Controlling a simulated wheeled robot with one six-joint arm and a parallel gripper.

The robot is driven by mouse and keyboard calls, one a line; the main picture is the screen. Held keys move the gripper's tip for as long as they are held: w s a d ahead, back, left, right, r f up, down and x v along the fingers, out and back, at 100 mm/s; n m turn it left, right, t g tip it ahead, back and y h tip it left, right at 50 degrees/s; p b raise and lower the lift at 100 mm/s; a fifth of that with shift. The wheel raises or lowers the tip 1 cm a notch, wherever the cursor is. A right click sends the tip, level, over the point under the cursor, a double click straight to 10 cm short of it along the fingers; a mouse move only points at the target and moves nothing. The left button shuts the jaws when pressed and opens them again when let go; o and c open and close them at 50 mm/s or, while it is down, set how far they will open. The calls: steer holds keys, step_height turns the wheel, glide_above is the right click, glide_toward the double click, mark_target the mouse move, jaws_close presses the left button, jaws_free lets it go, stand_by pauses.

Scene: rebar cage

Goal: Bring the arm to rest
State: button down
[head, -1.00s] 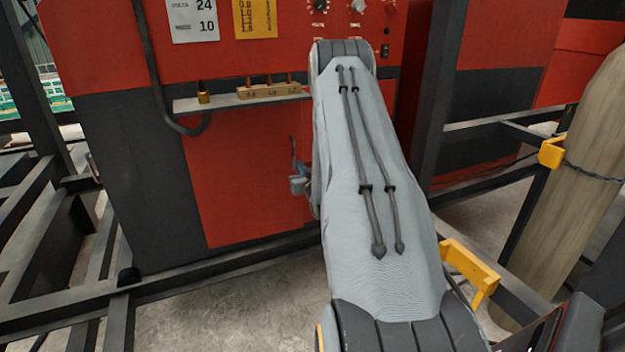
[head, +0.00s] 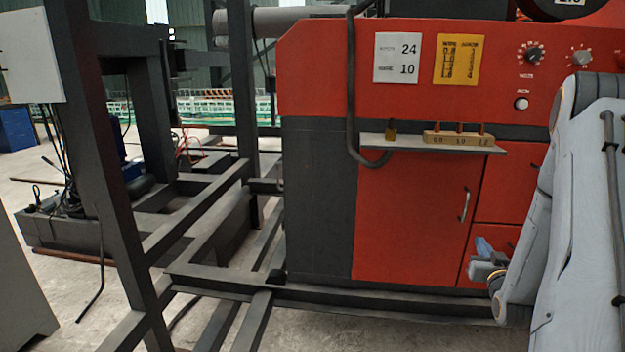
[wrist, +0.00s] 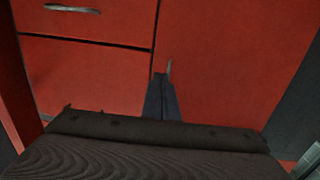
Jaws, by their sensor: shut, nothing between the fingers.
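My arm, in its pale grey cover, fills the right edge of the head view, and part of it is cut off. My gripper (head: 484,248) shows at the arm's lower left, small and bluish, in front of the red cabinet (head: 408,225). In the wrist view my gripper (wrist: 161,80) has its two fingers together and nothing between them. The fingers point at the red cabinet front (wrist: 215,60), with a metal handle (wrist: 169,66) showing just beyond their tips. I cannot tell how far the fingertips are from it.
A narrow shelf (head: 400,144) on the cabinet holds a wooden block (head: 455,140) with several tips and a small brass piece (head: 391,129). Dark steel frame beams (head: 330,295) run along the floor and rise at left. Bare concrete floor (head: 290,330) shows in front.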

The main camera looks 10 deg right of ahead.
steer(key=s+a+n+g+y, duration=0.15)
steer(key=a+g+y, duration=0.4)
steer(key=a, duration=1.45)
steer(key=s+a+r+n+g, duration=0.1)
steer(key=s+a+r+g, duration=0.1)
steer(key=s+a+g, duration=0.3)
steer(key=s+a+r+n+g, duration=0.1)
steer(key=s+a+g, duration=0.4)
steer(key=s+a, duration=0.9)
steer(key=s+r+y, duration=0.1)
steer(key=s, duration=0.3)
steer(key=shift+s+n, duration=0.3)
steer(key=shift+n, duration=0.05)
steer(key=shift+g, duration=0.25)
